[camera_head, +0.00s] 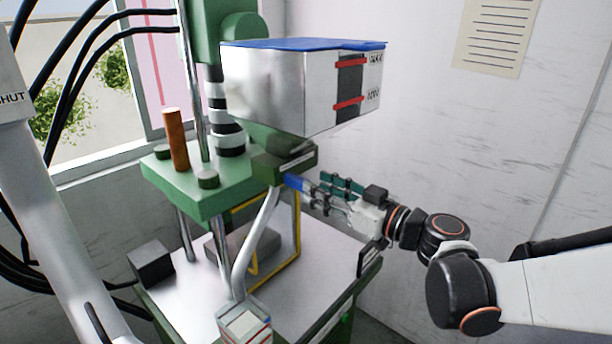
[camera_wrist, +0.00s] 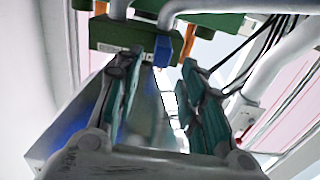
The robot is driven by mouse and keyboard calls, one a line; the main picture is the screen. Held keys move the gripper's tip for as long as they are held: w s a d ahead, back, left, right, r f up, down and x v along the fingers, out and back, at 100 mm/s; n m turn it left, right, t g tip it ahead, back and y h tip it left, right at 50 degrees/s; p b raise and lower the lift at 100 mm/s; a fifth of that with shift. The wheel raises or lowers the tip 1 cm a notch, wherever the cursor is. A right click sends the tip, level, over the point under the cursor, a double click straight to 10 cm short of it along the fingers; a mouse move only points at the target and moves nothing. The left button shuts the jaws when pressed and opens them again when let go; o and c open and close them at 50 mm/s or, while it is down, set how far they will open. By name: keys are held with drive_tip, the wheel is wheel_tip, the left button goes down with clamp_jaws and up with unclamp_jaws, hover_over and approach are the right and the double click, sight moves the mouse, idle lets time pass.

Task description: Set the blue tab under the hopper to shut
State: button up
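The hopper (camera_head: 275,80) is a silver box with a blue rim and two red bands on a dark strip. Under it is a green block (camera_head: 270,164) with a small pale label whose words I cannot read. The blue tab (camera_head: 293,182) sticks out below this block. In the wrist view the blue tab (camera_wrist: 162,50) hangs under the green block (camera_wrist: 115,35), just beyond and between the fingertips. My gripper (camera_head: 318,187) is open to the right of the tab, its teal fingers apart (camera_wrist: 162,68). Whether a finger touches the tab I cannot tell.
A pale curved tube (camera_head: 258,238) runs down from the block to a small box (camera_head: 245,323). A yellow frame (camera_head: 297,235) stands on the machine table (camera_head: 190,300). A green plate (camera_head: 185,187) with an orange post (camera_head: 175,140) is at left. The wall is behind my gripper.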

sight(300, 178)
drive_tip(key=x, duration=0.6)
drive_tip(key=shift+w+a+b, duration=0.2)
drive_tip(key=shift+a+b, duration=0.1)
drive_tip(key=shift+b, duration=0.1)
clamp_jaws()
